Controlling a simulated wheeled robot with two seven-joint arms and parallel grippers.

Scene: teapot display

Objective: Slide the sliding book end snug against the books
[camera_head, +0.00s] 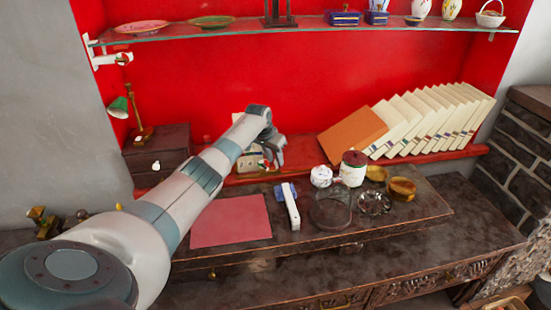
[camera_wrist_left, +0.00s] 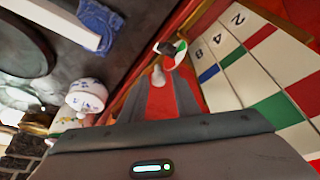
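Several cream books (camera_head: 425,118) lean left in a row on the red wall ledge. An orange-brown slab (camera_head: 352,135) leans at their left end. I cannot tell whether it is the sliding book end or a book cover. My left gripper (camera_head: 272,158) is well left of the slab, low near the ledge, and touches neither slab nor books. In the left wrist view its fingers (camera_wrist_left: 160,105) are apart, with red surface between them and nothing held. A pale block (camera_head: 246,153) with coloured patches is beside the gripper; numbered white surfaces (camera_wrist_left: 245,60) show close in the wrist view. My right gripper is not in view.
A small white teapot (camera_head: 321,176), a red-lidded jar (camera_head: 353,168) and glass dishes stand on the dark desk (camera_head: 420,215). A blue-and-white handled tool (camera_head: 290,205) and a pink mat (camera_head: 231,221) lie to their left. A glass shelf (camera_head: 300,24) with crockery hangs above.

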